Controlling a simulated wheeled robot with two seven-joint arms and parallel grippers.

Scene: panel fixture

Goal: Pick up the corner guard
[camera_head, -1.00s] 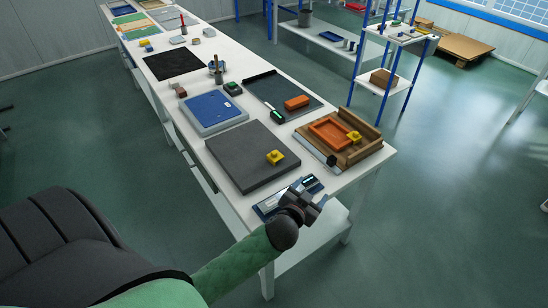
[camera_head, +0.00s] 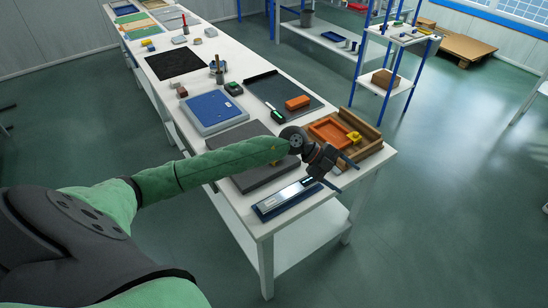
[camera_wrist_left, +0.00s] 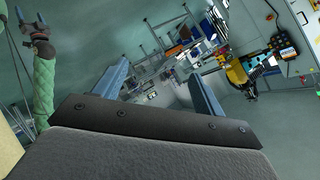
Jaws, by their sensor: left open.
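Two small yellow blocks look like corner guards. One yellow block (camera_head: 354,136) sits at the orange tray (camera_head: 328,131) in the wooden fixture (camera_head: 372,145) at the table's near right. Only a sliver of the other shows behind my left arm, on the dark grey slab (camera_head: 247,178). My left gripper (camera_head: 348,178) is open and empty, in front of the fixture in the picture; its height above the table is unclear. Its two fingers stand apart in the left wrist view (camera_wrist_left: 158,72). My right gripper (camera_wrist_left: 32,18) shows small at that view's top left, its prongs apart.
A blue-framed flat device (camera_head: 287,198) lies at the table's near edge. Behind the slab are a blue panel (camera_head: 212,110) and a dark tray (camera_head: 262,84) with an orange block (camera_head: 297,102). A blue-post shelf (camera_head: 392,70) stands beyond. The floor to the right is clear.

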